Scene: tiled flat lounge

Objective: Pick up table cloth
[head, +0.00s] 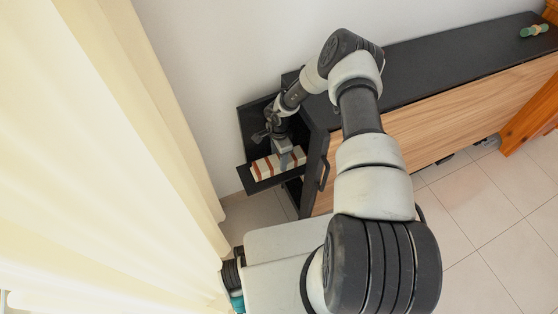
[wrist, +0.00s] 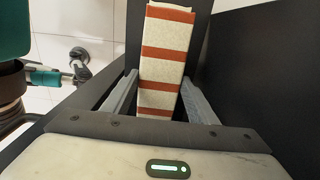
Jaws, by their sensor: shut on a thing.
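The table cloth (head: 264,168) is a folded cream bundle with rust-red stripes. In the head view it lies on a small dark shelf (head: 255,187) at the left end of the cabinet. In the wrist view the cloth (wrist: 164,60) runs away from me between the two grey fingers of my gripper (wrist: 160,98). My gripper (head: 287,155) reaches down from above onto the cloth's right part and is shut on it. The cloth appears to be at shelf level; I cannot tell whether it is lifted.
A long cabinet with a black top (head: 430,75) and wood front (head: 450,108) stands to the right. A green and tan object (head: 534,31) lies on its far end. Cream curtains (head: 100,130) hang at the left. Tiled floor (head: 475,215) is open at the right.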

